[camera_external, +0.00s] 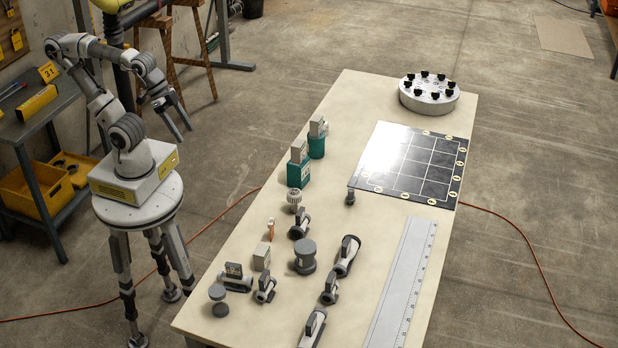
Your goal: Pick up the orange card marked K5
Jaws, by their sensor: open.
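I cannot make out a card marked K5 in this view. A small orange piece (271,229) stands on the left part of the long table (234,262); it is too small to tell whether it is a card or bears a mark. An orange-yellow tag (48,72) at the far left seems to read 31. My gripper (186,135) is open and empty, fingers pointing down, in the air left of the table and well apart from the orange piece.
Grey pipe fittings (304,257) crowd the table's near half. Teal holders (298,174), a dark grid board (364,184), a long ruler (402,290) and a round grey disc with black knobs (429,104) also rest there. A grey cart (40,128) stands left.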

